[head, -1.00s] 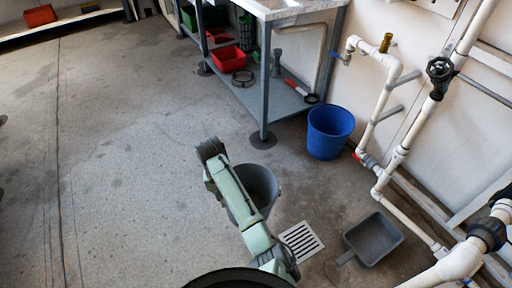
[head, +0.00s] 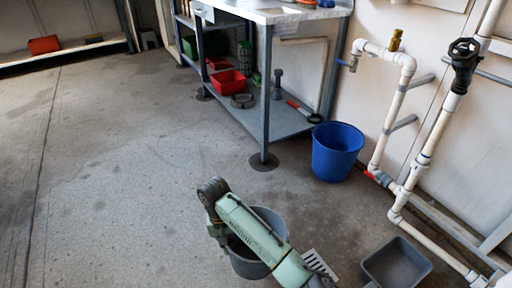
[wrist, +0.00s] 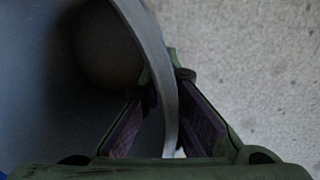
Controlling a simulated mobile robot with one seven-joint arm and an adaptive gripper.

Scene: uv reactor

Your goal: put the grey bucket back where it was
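The grey bucket (head: 270,262) is low in the middle of the head view, left of the floor drain, partly covered by my arm. In the wrist view its curved rim (wrist: 172,108) runs between the two fingers of my gripper (wrist: 165,82). One finger is inside the dark bucket and the other is outside, with both tips close against the wall. My gripper looks shut on the rim. The bucket looks roughly upright; whether its base touches the floor is not clear.
A blue bucket (head: 336,158) stands by the workbench leg (head: 265,100). White pipes (head: 392,125) run along the right wall. The concrete floor to the left is clear.

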